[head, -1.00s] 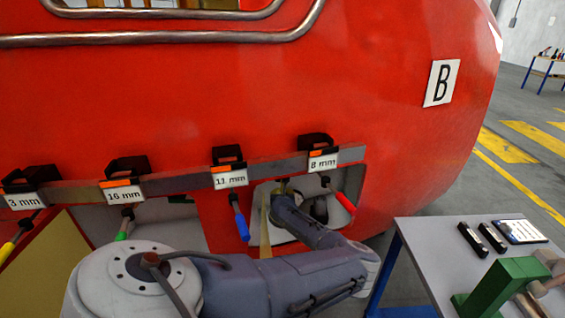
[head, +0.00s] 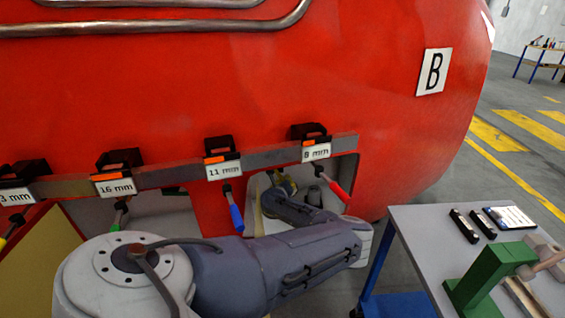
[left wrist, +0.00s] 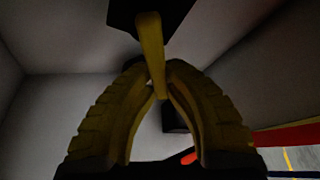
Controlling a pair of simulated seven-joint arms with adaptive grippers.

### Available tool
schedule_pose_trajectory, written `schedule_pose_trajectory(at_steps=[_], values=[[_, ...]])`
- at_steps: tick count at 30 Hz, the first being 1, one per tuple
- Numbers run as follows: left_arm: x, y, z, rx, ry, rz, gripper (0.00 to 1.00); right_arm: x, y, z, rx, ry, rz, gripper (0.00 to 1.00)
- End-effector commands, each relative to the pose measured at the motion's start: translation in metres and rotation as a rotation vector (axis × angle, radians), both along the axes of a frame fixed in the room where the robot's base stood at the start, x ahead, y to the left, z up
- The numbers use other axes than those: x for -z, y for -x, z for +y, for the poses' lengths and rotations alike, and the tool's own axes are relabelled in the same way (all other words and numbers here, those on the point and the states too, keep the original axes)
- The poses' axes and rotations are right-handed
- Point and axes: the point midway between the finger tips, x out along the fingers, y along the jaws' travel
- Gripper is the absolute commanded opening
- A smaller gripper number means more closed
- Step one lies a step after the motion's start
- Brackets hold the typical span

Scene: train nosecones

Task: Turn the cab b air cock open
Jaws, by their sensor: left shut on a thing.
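The cab marked B (head: 433,72) has a recess low in its red nose, and my left arm reaches into it. My left gripper (head: 282,184) is inside this recess, small and partly hidden by its own wrist. In the left wrist view a yellow lever (left wrist: 150,45), which looks like the air cock's handle, hangs down from a dark body (left wrist: 140,14). The tips of my left gripper (left wrist: 160,88) are closed on the lever's lower end. The lever is slightly tilted. How far the cock is turned, I cannot tell. My right gripper is not in view.
A rail with labelled holders, such as 8 mm (head: 316,151) and 11 mm (head: 222,166), runs above the recess. Coloured-handled tools hang there, a blue one (head: 236,212) and a red one (head: 338,190) near my forearm. A grey table (head: 420,225) with a green vice (head: 492,275) stands right.

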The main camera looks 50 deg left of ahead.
Motion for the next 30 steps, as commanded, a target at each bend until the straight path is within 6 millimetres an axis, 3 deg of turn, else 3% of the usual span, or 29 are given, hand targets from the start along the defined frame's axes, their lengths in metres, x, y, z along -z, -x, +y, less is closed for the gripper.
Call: schedule_pose_trajectory(at_steps=[20, 21, 24, 27, 30], values=[[-0.0043, -0.0038, -0.0016, 0.001, 0.039, -0.052, 0.0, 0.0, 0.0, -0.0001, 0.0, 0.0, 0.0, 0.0], [-0.0043, -0.0038, -0.0016, 0.001, 0.039, -0.052, 0.15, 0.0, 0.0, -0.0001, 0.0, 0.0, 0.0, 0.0], [-0.0038, -0.0035, -0.0016, 0.0, 0.04, -0.051, 0.27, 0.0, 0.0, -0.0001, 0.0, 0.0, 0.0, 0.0], [-0.0035, -0.0033, -0.0018, 0.001, 0.04, -0.05, 0.36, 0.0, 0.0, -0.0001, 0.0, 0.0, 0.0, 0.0], [-0.0032, -0.0032, -0.002, 0.0, 0.04, -0.049, 0.36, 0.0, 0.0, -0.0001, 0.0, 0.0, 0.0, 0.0]])
